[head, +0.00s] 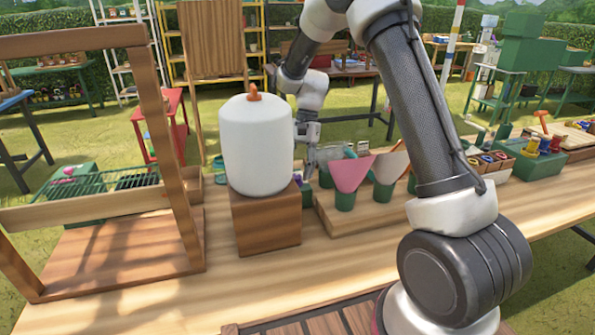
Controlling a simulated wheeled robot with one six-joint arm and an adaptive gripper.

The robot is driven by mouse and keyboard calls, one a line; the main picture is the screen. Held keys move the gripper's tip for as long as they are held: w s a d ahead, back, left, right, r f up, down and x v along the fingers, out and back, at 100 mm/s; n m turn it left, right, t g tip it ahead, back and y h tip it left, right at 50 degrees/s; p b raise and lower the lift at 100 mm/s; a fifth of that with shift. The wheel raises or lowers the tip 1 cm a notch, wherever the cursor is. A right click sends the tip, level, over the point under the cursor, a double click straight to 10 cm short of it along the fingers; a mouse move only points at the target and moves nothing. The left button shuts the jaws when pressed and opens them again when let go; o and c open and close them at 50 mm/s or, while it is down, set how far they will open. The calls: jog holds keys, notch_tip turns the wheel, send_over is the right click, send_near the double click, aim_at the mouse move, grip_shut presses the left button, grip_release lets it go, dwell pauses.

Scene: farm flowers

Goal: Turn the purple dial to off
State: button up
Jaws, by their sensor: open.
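I cannot clearly make out a purple dial in the head view. A small purple-pink spot (297,181) shows at the right edge of the white tank (260,145), too small to identify. My gripper (309,168) points down just behind and right of the tank, above the far side of the table. It is open, with nothing visible between its fingers. The tank hides part of it. The tank has an orange cap and stands upright on a wooden block (266,222).
Bare tabletop (330,258) lies in front of the block.

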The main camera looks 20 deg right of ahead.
jog(key=shift+s+f, duration=0.1)
jog(key=shift+f, duration=0.25)
jog(key=c, duration=1)
jog(key=m+t, duration=0.1)
jog(key=m, duration=0.2)
jog(key=shift+s+d+y, duration=0.1)
jog(key=shift+s+y, duration=0.05)
jog(key=shift+y, duration=0.25)
jog(key=shift+m+t, duration=0.4)
jog(key=shift+m, duration=0.7)
jog(key=o, duration=1)
jog(key=shift+r, duration=0.15)
